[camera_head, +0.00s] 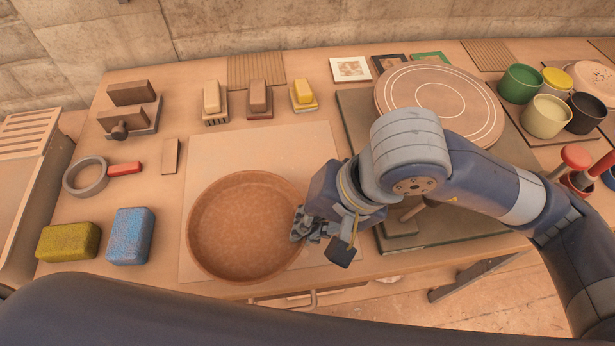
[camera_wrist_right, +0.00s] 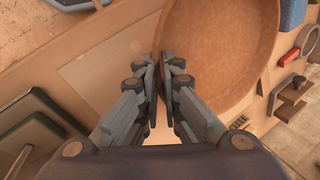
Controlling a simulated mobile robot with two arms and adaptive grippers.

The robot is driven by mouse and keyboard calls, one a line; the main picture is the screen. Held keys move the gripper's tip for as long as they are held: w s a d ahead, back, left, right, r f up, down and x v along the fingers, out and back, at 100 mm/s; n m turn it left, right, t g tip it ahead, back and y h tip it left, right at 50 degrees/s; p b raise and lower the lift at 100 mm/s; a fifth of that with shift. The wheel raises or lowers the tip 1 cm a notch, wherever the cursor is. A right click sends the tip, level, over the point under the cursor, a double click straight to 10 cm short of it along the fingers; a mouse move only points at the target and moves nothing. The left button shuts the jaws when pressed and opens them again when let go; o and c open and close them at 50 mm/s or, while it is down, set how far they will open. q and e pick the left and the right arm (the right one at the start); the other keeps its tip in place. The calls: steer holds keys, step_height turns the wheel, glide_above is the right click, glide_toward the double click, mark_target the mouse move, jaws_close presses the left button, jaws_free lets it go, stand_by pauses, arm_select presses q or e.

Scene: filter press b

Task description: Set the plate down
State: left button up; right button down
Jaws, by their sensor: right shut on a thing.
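The plate (camera_head: 246,226) is a round, brown, shallow dish with a raised rim. In the head view it is over a pale square mat (camera_head: 318,148) on the table; I cannot tell whether it touches the mat. My right gripper (camera_head: 300,226) is at the plate's right rim. In the right wrist view, the gripper (camera_wrist_right: 165,75) has its two fingers closed on either side of the rim of the plate (camera_wrist_right: 225,45). My left gripper is not in view; a dark arm link of mine crosses the bottom of the head view.
A blue sponge (camera_head: 131,236) and a yellow-green sponge (camera_head: 68,242) lie left of the plate. A ring with a red handle (camera_head: 124,168) is behind them. A round board (camera_head: 440,100) on a dark green mat (camera_head: 355,118) is to the right, with several cups beyond.

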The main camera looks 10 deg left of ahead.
steer(key=w, duration=0.3)
steer(key=w+p, duration=0.1)
steer(key=w, duration=0.2)
steer(key=w+p, duration=0.1)
steer(key=w, duration=0.3)
steer(key=shift+w+a+f, duration=0.1)
steer(key=shift+a+f, duration=0.05)
steer(key=shift+f, duration=0.25)
steer(key=shift+f+p, duration=0.75)
steer(key=shift+f, duration=1)
steer(key=c, duration=2)
jaws_free()
steer(key=shift+w+f, duration=0.1)
steer(key=shift+c, duration=0.2)
steer(key=b+v, duration=0.1)
steer(key=v, duration=1.1)
steer(key=shift+b, duration=0.4)
